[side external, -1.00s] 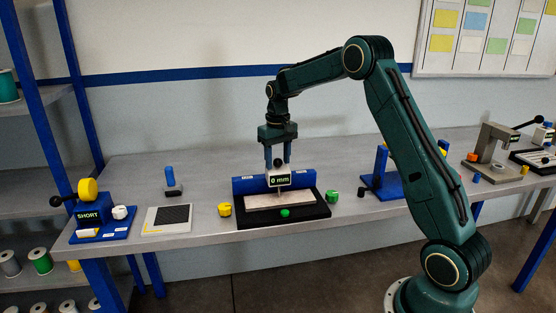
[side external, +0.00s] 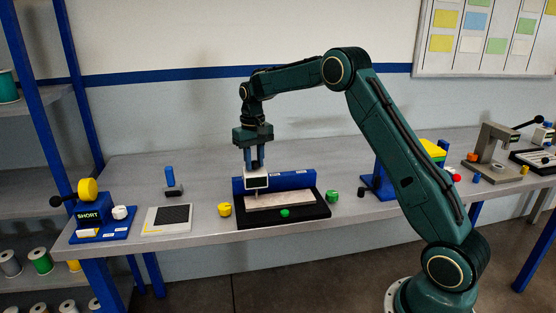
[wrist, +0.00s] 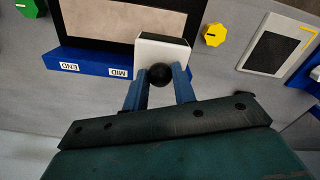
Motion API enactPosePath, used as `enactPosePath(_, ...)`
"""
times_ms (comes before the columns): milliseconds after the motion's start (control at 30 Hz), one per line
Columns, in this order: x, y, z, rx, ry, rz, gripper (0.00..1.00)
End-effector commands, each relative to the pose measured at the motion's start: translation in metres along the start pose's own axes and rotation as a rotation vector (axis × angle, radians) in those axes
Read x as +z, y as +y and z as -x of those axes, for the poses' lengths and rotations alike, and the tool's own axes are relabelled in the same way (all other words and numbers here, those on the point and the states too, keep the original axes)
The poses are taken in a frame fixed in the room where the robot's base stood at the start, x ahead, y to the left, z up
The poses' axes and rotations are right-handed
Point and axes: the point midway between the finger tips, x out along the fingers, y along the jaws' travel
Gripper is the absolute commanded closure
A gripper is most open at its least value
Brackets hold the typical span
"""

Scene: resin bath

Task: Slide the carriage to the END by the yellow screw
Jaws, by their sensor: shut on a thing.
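The carriage (side external: 256,183) is a white block with a dark face, on the blue rail (side external: 295,180) behind a black-framed bath. It sits left of the rail's middle in the side view. My gripper (side external: 254,164) is shut on its black ball knob (wrist: 160,75). The yellow screw (side external: 224,209) stands on the bench, left of the bath; it also shows in the wrist view (wrist: 213,35). In the wrist view the carriage (wrist: 162,50) is near the rail's yellow-screw side. The rail carries an END label (wrist: 70,66) toward the green screw and a MID label (wrist: 119,72) beside the carriage.
A green screw (side external: 333,195) stands right of the bath, and another green knob (side external: 285,212) is at its front. A blue stand (side external: 380,182) is at right.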

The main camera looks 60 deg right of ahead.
Motion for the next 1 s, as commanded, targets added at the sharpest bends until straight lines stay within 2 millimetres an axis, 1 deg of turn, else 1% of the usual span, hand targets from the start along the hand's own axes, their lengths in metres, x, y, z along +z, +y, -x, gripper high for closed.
enactPosePath(33, -0.004, -0.008, 0.0, -0.001, 0.005, 0.003, 1.0)
enactPosePath(167, -0.009, -0.02, 0.001, -0.001, 0.007, 0.002, 1.0)
enactPosePath(500, -0.011, -0.025, 0.002, -0.003, 0.011, 0.006, 1.0)
enactPosePath(533, -0.011, -0.025, 0.002, -0.003, 0.012, 0.007, 0.68)
enactPosePath(600, -0.011, -0.025, 0.002, -0.003, 0.011, 0.006, 0.54)
enactPosePath(633, -0.01, -0.024, 0.002, -0.002, 0.011, 0.005, 0.51)
enactPosePath(1000, -0.009, -0.022, 0.003, -0.001, 0.005, 0.001, 0.51)
